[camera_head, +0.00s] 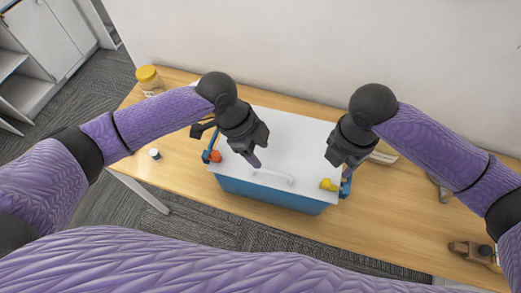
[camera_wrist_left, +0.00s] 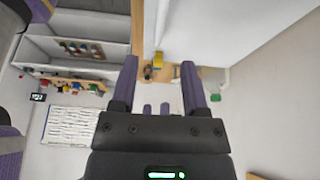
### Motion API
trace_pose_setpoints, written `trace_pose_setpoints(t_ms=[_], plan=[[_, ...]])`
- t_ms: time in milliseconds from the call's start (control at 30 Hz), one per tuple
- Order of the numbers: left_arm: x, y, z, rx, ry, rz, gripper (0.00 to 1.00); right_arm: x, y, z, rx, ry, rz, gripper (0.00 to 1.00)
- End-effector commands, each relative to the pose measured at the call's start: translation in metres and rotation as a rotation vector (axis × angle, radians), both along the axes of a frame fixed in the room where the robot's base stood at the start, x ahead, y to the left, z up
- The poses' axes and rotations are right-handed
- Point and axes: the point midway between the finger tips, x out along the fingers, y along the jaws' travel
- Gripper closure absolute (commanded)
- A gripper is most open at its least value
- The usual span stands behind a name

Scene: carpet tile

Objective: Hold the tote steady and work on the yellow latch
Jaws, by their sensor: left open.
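The tote (camera_head: 268,192) is a blue box with a white lid and a pale handle, standing on the wooden table in the head view. The yellow latch (camera_head: 328,185) is at the lid's front right corner. An orange-red latch (camera_head: 214,156) is at the left end. My left gripper (camera_head: 254,160) is over the lid, left of the handle. Its two purple fingers stand apart with nothing between them in the left wrist view (camera_wrist_left: 160,80). My right gripper (camera_head: 346,165) is at the tote's right end, just behind the yellow latch. Its fingers are mostly hidden.
A yellow-lidded jar (camera_head: 149,80) stands at the table's back left. A small dark-and-white item (camera_head: 154,154) lies left of the tote. A brown wooden object (camera_head: 470,250) is at the far right. The wall is close behind the table. The table front right of the tote is clear.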

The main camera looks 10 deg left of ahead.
Motion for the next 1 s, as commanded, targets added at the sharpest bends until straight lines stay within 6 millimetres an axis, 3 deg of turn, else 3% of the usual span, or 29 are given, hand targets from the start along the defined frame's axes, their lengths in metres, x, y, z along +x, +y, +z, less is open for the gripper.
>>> trace_pose_setpoints(t_ms=[400, 767, 1000], plan=[[-0.004, -0.032, -0.077, 0.000, 0.004, -0.001, 0.42, 0.000, 0.000, 0.000, 0.000, 0.000, 0.000, 0.41], [-0.004, -0.037, -0.088, 0.000, 0.000, -0.001, 0.42, 0.000, 0.000, 0.000, 0.000, 0.000, 0.000, 0.41], [-0.003, -0.036, -0.088, 0.000, 0.000, 0.000, 0.90, 0.000, 0.000, 0.000, 0.000, 0.000, 0.000, 0.41]])
